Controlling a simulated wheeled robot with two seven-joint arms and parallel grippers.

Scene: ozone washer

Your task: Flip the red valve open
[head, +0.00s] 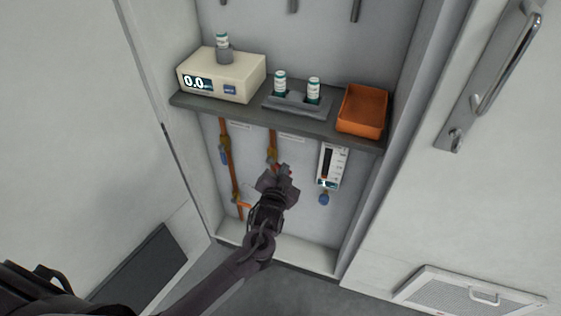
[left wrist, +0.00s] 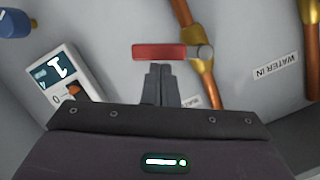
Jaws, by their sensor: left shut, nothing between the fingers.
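The red valve handle (left wrist: 160,51) shows in the left wrist view as a bar lying across the picture, joined at its right end to a copper and brass pipe (left wrist: 198,35). My left gripper (left wrist: 159,72) is shut and empty, with its fingertips right at the handle's edge. I cannot tell whether they touch it. In the head view my left gripper (head: 284,170) reaches into the cabinet below the shelf and hides most of the handle. My right gripper is not in view.
A white flow meter (head: 332,165) is beside the gripper. Above is a grey shelf (head: 200,101) with a display box (head: 245,72), vials in a holder (head: 290,103) and an orange tray (head: 345,121). Another copper pipe (head: 229,160) is left of the gripper.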

